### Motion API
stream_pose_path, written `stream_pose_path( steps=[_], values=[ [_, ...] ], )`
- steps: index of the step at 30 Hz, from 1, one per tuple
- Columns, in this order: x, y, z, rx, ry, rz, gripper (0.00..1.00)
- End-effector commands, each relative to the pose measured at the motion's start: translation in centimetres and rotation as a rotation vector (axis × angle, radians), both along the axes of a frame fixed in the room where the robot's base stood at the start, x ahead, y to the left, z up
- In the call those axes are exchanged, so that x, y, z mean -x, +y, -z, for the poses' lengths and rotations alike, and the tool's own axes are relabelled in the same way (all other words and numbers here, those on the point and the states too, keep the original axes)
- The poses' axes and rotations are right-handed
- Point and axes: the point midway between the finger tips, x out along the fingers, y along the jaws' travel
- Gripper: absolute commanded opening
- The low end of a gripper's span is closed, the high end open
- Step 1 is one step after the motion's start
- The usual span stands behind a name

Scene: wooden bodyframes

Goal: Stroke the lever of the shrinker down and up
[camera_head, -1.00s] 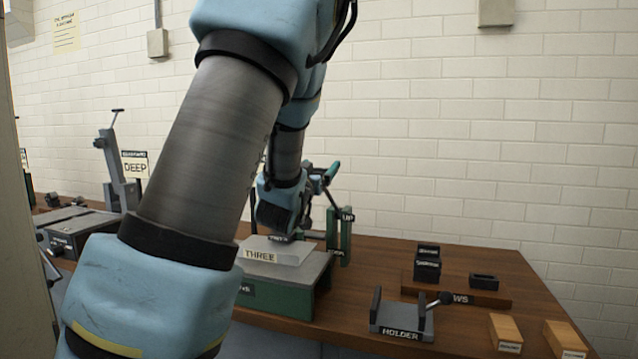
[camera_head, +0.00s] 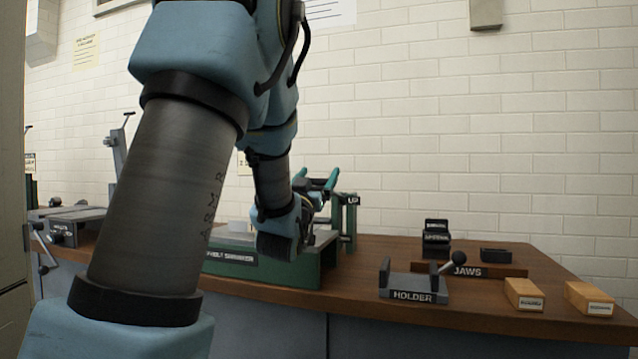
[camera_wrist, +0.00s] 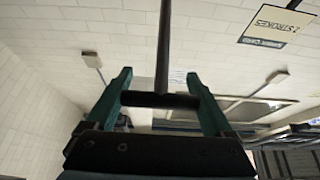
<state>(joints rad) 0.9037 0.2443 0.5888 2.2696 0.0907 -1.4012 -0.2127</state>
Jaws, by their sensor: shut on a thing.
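The shrinker (camera_head: 285,272) is a green-based machine with a grey top on the bench, partly covered by my arm in the head view. A green post (camera_head: 351,222) tagged UP stands at its right side. In the wrist view, my gripper (camera_wrist: 158,75) is shut on the lever (camera_wrist: 164,42). The lever's dark crossbar lies between the teal fingers, and its thin shaft runs toward the top of the picture. The lever's lower end is hidden in the head view.
A holder (camera_head: 413,287), a jaws rack (camera_head: 500,271) with dark jaws, and two wooden blocks (camera_head: 524,294) stand to the right. Another grey machine (camera_head: 75,224) stands at left. A sign about strokes (camera_wrist: 275,25) hangs in the wrist view.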

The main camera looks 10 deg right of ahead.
Motion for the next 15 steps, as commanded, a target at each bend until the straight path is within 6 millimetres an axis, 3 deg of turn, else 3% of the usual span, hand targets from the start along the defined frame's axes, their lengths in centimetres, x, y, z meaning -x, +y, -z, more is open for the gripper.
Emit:
stream_pose_path(
  steps=[1, 6, 15],
  values=[
    [0.2, 0.2, 1.0, 0.002, 0.001, -0.001, 0.0],
    [0.5, 0.3, 2.0, 0.001, 0.002, 0.0, 0.0],
    [0.7, 0.4, 2.7, 0.001, 0.002, 0.0, 0.0]
  ],
)
